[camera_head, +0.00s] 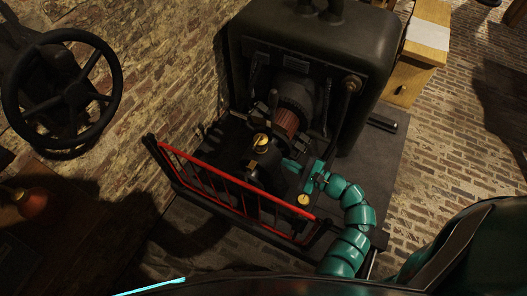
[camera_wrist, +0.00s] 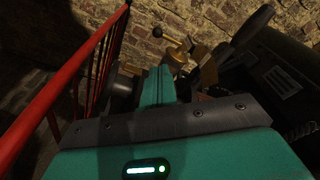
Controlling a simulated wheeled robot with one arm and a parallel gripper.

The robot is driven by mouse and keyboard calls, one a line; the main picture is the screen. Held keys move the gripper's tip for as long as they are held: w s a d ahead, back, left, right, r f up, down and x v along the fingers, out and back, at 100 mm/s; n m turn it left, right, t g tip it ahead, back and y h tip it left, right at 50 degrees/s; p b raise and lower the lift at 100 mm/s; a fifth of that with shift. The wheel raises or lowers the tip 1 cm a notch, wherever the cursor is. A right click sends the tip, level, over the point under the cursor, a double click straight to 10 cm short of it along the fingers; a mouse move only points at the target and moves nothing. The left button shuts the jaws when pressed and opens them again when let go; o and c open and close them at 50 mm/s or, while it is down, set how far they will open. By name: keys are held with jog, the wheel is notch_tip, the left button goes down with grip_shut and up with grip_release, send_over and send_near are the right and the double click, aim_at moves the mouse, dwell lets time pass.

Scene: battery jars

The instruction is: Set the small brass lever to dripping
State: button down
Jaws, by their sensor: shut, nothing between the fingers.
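A round brass fitting (camera_head: 260,140) sits on top of a dark cylinder of the machine in the head view. A small brass piece also shows past my fingers in the wrist view (camera_wrist: 178,55). I cannot tell whether either is the lever or how it is set. A second brass disc (camera_head: 303,199) lies nearer the red railing. My teal gripper (camera_head: 289,164) is shut and empty, right of the brass-topped cylinder and slightly lower in the picture. In the wrist view its fingers (camera_wrist: 163,72) point toward the brass piece; contact is unclear.
A red-topped railing (camera_head: 235,180) runs along the machine's front, left of my arm. A large black housing (camera_head: 315,45) rises behind. A black handwheel (camera_head: 62,88) stands left by the brick wall. A wooden cabinet (camera_head: 420,55) stands at the back right. Brick floor (camera_head: 450,130) is open on the right.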

aim_at(256, 143)
dwell(0.4)
jog(key=x, duration=1)
jog(key=shift+p, duration=0.4)
